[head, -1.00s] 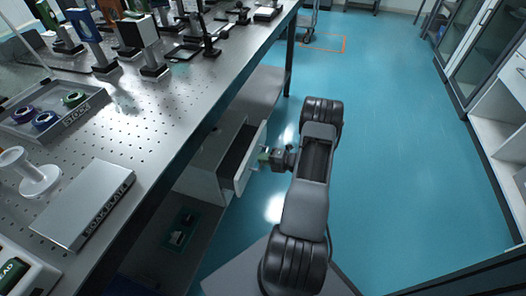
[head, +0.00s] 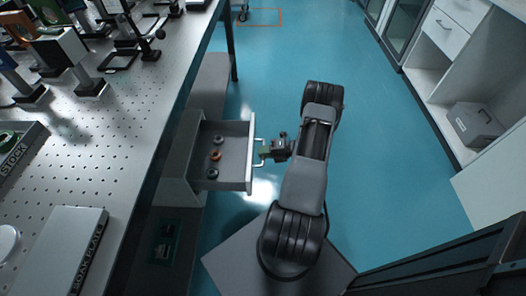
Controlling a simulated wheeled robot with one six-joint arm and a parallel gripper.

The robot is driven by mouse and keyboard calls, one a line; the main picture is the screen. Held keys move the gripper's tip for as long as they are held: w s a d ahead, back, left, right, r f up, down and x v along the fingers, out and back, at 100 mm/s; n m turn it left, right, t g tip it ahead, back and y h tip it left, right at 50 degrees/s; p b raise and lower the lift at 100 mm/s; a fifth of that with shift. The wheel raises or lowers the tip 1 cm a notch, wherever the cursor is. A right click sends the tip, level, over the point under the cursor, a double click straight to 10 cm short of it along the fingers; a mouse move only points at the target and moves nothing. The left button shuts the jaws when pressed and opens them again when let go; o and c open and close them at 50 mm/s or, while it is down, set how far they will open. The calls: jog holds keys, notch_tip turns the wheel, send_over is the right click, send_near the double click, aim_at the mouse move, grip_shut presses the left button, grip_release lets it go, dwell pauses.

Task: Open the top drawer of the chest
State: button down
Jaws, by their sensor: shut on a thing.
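The chest (head: 180,165) stands under the optical table, grey and partly hidden by the tabletop. Its top drawer (head: 231,135) is pulled out to the right, and its inside shows. Several small rings lie in it, grey ones and an orange-brown one (head: 215,156). My gripper (head: 266,150) is at the drawer's front, shut on the pale bar handle (head: 259,151). The fingertips are small in the view and partly hidden by my wrist.
The perforated optical table (head: 130,130) fills the left, with a soak plate (head: 62,245), a stock tray (head: 20,150) and optical mounts on it. The blue floor (head: 385,190) is clear to the right. White cabinets (head: 440,60) and a grey box (head: 475,125) stand at the far right.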

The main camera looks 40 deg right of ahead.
jog(key=c, duration=1.2)
grip_release()
jog(key=p+v, duration=0.2)
jog(key=v, duration=1.2)
jog(key=shift+w, duration=0.1)
